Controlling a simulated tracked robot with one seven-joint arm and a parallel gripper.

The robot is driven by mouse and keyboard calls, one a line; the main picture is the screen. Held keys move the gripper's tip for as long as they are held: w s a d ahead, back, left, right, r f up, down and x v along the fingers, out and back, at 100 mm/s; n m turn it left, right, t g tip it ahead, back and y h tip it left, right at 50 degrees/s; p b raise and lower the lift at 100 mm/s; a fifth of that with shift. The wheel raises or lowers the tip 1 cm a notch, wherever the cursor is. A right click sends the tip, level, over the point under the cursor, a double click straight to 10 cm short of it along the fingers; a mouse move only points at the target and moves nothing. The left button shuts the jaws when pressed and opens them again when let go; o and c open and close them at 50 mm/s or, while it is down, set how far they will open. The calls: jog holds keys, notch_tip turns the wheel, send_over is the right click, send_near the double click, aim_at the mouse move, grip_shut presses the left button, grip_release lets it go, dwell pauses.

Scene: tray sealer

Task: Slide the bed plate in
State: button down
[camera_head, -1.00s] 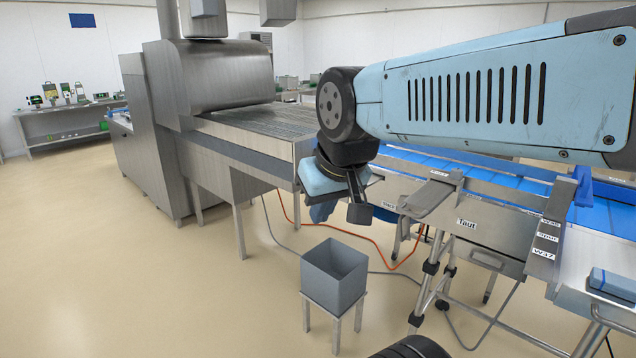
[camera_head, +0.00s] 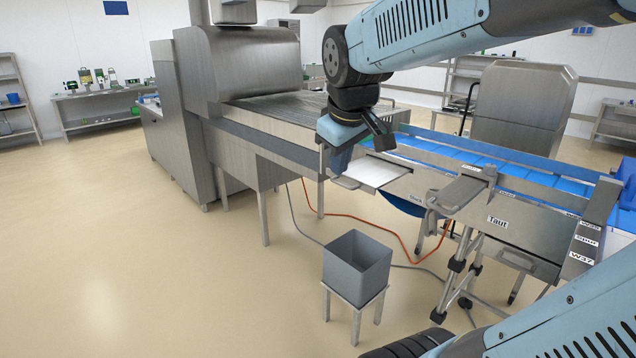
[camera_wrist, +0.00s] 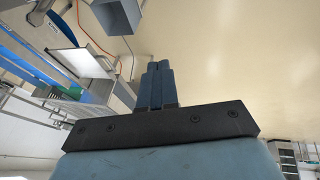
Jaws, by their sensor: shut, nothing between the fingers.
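The bed plate (camera_head: 374,171), a flat white plate with a grey handle (camera_head: 345,183) at its front, juts from the near side of the steel conveyor frame. It looks partly out; the camera does not show how deep it sits. In the wrist view the plate (camera_wrist: 80,62) is at upper left, with its handle beside it. My gripper (camera_head: 337,168) points down by the plate's left end, close to the handle; I cannot tell if it touches. In the wrist view the fingers (camera_wrist: 157,72) are together and empty, with the plate to their left.
A labelled steel panel (camera_head: 498,222) and blue belt (camera_head: 445,156) lie right of the plate. A big steel machine (camera_head: 237,75) stands to the left. A grey bin (camera_head: 357,262) on a stand and an orange hose (camera_head: 385,240) are below. The floor at left is clear.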

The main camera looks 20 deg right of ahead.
jog(key=w+d+f+n+g+h, duration=0.1)
jog(key=w+d+f+n, duration=0.3)
jog(key=w, duration=0.7)
jog(key=w+d+r+n+g+h, duration=0.1)
jog(key=w+d+n, duration=0.2)
jog(key=w+n, duration=0.5)
jog(key=w+d+f+n+g, duration=0.1)
jog(key=w+d+f+n, duration=0.25)
jog(key=w+f, duration=0.35)
jog(key=w+d+f+n, duration=0.2)
jog(key=w+d+f, duration=0.25)
jog(key=w, duration=0.55)
jog(key=d+x, duration=0.2)
jog(key=x, duration=0.9)
jog(key=shift+w+d, duration=0.25)
jog(key=shift+d, duration=0.15)
jog(key=shift+r, duration=0.1)
